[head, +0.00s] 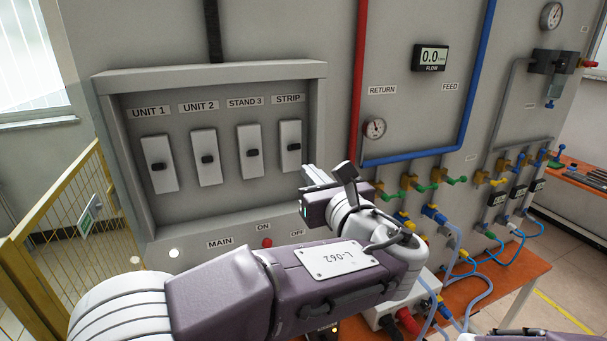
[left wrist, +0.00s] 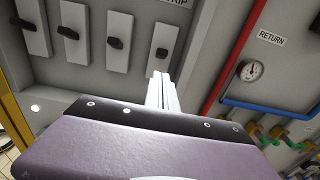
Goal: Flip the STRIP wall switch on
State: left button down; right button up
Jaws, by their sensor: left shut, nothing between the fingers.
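The STRIP switch (head: 290,158) is the rightmost white plate in a recessed grey wall panel, with a dark knob near its middle and its label above. It also shows in the left wrist view (left wrist: 164,62), with its label partly cut off. My left gripper (head: 308,172) is shut and empty, below and slightly right of the STRIP switch in the head view. In the left wrist view its closed fingers (left wrist: 161,82) point up toward the lower part of that switch. Whether they touch it cannot be told. My right gripper is not in view.
The UNIT 1 (head: 158,180), UNIT 2 (head: 207,175) and STAND 3 (head: 251,165) switches stand left of STRIP. The panel frame (head: 318,115) projects around them. A red pipe (head: 359,80), a gauge (head: 375,128) and several valves lie right. A yellow fence (head: 60,210) stands left.

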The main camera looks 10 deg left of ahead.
pick_arm(q)
jog(key=v, duration=0.3)
jog(key=shift+s+d+b, duration=0.1)
jog(key=shift+s+b, duration=0.05)
jog(key=shift+b, duration=0.15)
